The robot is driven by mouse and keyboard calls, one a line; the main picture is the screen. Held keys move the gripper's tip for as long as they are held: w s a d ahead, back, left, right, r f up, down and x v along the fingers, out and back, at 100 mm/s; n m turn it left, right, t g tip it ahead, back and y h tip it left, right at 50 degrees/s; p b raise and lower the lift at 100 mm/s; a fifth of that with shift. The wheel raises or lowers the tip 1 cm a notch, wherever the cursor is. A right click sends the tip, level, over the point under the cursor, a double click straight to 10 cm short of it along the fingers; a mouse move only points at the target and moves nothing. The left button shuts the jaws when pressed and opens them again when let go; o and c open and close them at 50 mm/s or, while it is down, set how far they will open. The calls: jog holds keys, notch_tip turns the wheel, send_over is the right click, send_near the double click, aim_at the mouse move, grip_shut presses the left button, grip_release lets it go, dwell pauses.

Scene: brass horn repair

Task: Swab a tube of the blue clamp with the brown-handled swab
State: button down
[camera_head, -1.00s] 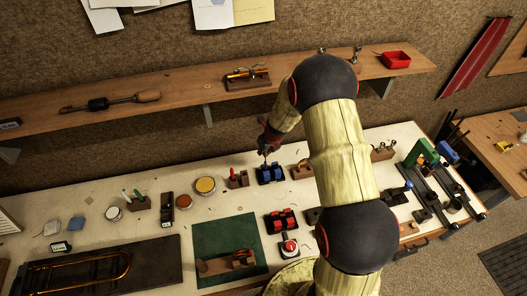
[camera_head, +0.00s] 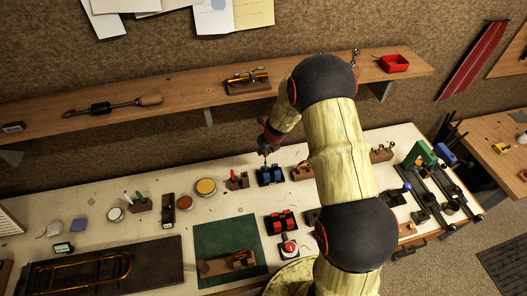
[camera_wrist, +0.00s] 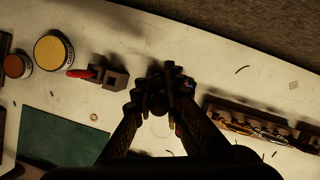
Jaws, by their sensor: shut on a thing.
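The blue clamp (camera_head: 270,175) stands on the pale bench top in the head view, left of my arm. My gripper (camera_head: 267,143) is just above and behind it, pointing down. In the wrist view my gripper (camera_wrist: 158,95) is shut on a dark slim thing, seemingly the swab's handle. Its brown colour is hard to make out. The clamp is mostly hidden behind the fingers there. I cannot tell whether the swab's tip is inside a tube.
A wooden block with a red-handled tool (camera_head: 237,181) stands left of the blue clamp, near a yellow-topped tin (camera_head: 206,187). A wooden rack (camera_head: 302,172) stands close on the right. A red clamp (camera_head: 281,221) is nearer the front. A shelf (camera_head: 190,93) runs above.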

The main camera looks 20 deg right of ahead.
jog(key=shift+f+b, duration=1.15)
jog(key=shift+f, duration=0.65)
jog(key=shift+r, duration=0.2)
jog(key=shift+r+p, duration=1.85)
jog(key=shift+p, duration=0.4)
jog(key=shift+r, duration=0.1)
jog(key=shift+r+p, duration=2.15)
jog(key=shift+p, duration=0.2)
